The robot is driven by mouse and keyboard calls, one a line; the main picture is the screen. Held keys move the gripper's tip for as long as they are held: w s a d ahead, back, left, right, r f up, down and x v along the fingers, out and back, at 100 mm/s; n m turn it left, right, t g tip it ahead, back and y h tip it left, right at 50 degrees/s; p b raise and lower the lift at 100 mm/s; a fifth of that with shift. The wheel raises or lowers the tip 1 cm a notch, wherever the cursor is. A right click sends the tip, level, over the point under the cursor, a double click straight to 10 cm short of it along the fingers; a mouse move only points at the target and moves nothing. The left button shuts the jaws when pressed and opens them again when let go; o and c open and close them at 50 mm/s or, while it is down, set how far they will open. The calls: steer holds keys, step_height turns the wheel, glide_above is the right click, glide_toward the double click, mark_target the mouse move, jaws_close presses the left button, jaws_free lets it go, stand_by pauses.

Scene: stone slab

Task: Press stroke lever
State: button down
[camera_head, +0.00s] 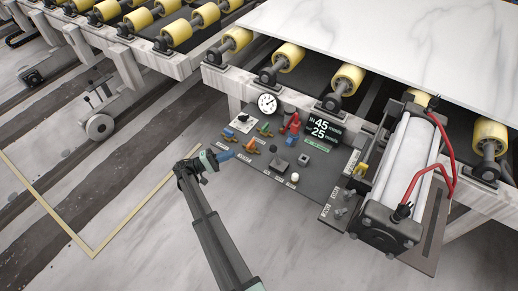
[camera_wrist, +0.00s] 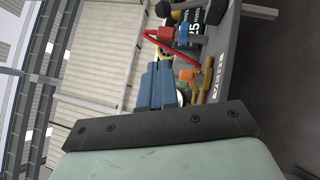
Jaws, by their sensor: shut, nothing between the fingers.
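My gripper (camera_head: 226,156) is shut and empty, its blue fingers pointing right at the left edge of the dark control panel (camera_head: 262,177). In the wrist view the blue fingers (camera_wrist: 156,85) are together, with panel controls just beyond and to the right. Small brass valves with coloured handles sit near the fingers, one orange (camera_head: 248,147) and one green (camera_head: 264,130). A red handle (camera_head: 292,122) stands farther back. Small grey controls (camera_head: 339,211) sit on a plate at the lower right. The labels are too small to read, so I cannot tell which control is the stroke lever.
A round gauge (camera_head: 267,104) and a digital display (camera_head: 325,128) stand at the panel's back. A large cylinder (camera_head: 403,165) with red hoses (camera_head: 447,160) is at the right. Yellow rollers (camera_head: 347,78) carry a white slab (camera_head: 400,40).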

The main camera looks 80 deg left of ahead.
steer(key=shift+w, duration=0.1)
stand_by(0.3)
steer(key=x, duration=1)
steer(key=shift+d+r, duration=0.1)
steer(key=shift+d, duration=0.05)
steer(key=shift+w+d+r, duration=0.3)
steer(key=shift+w+d, duration=0.3)
steer(key=shift+w+d+r, duration=0.3)
steer(key=shift+w+d, duration=0.3)
steer(key=shift+d, duration=0.05)
steer(key=shift+r, duration=0.1)
